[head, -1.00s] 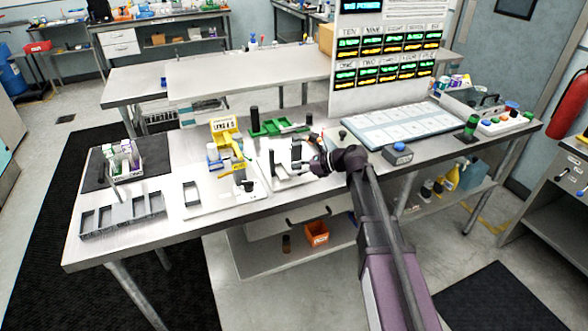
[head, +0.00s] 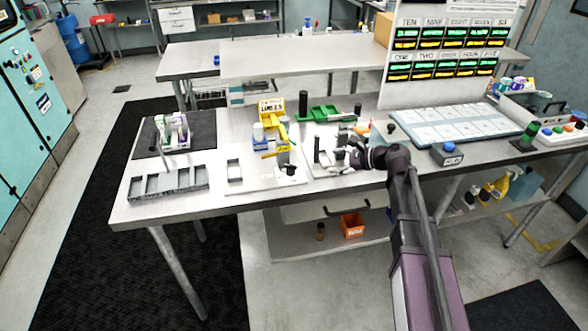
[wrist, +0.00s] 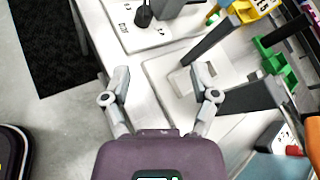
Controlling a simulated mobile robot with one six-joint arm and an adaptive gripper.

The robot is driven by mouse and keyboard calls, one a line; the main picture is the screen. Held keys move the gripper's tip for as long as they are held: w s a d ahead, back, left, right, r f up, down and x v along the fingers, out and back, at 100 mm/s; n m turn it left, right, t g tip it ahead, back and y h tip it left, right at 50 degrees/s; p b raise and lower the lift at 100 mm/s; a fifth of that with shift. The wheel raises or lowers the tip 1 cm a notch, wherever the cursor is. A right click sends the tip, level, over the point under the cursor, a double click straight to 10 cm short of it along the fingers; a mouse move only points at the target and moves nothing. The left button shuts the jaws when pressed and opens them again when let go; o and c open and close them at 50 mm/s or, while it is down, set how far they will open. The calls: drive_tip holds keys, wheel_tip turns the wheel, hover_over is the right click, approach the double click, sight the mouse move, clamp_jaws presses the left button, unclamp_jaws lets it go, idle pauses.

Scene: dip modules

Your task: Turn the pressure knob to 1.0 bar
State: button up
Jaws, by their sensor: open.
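A black knob (head: 288,170) sits on a white plate near the front edge of the workbench. It also shows at the top of the wrist view (wrist: 143,14), with small dark markings on the plate around it that are too small to read. I cannot read its setting. My gripper (head: 347,157) is to the right of the knob, above the bench and beside a white fixture with dark upright posts. In the wrist view my gripper (wrist: 159,76) has its fingers spread with nothing between them. The knob lies beyond the fingertips, apart from them.
A dark upright post and arm (wrist: 215,40) stand close beyond the right finger. A yellow labelled holder (head: 271,107) and green tray (head: 325,115) are behind. Grey bins (head: 168,183) lie left; a blue-button box (head: 447,154) stands right. The bench front edge is near.

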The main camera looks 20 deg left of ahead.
sight(293, 168)
drive_tip(key=n, duration=0.2)
drive_tip(key=s+a+n+t, duration=0.1)
drive_tip(key=n, duration=0.1)
drive_tip(key=s+n, duration=0.1)
drive_tip(key=n, duration=0.1)
drive_tip(key=shift+a+f+n+t+h, duration=0.15)
drive_tip(key=shift+f+n+t+h, duration=0.15)
drive_tip(key=shift+f, duration=0.05)
drive_tip(key=s+n+t, duration=0.1)
drive_tip(key=n, duration=0.5)
drive_tip(key=s+a+n+t+h+b, duration=0.1)
drive_tip(key=s+n, duration=0.1)
drive_tip(key=n, duration=0.5)
drive_tip(key=s+n+t, duration=0.1)
drive_tip(key=s+n, duration=0.1)
drive_tip(key=n, duration=0.4)
drive_tip(key=shift+s+a+f+t+b, duration=0.1)
drive_tip(key=shift+a+f+t+b, duration=0.2)
drive_tip(key=shift+a+f+t, duration=0.1)
drive_tip(key=b+x, duration=0.5)
drive_tip(key=x, duration=0.8)
drive_tip(key=shift+w+a+f, duration=0.2)
drive_tip(key=shift+a+f, duration=0.05)
drive_tip(key=shift+c, duration=0.2)
clamp_jaws()
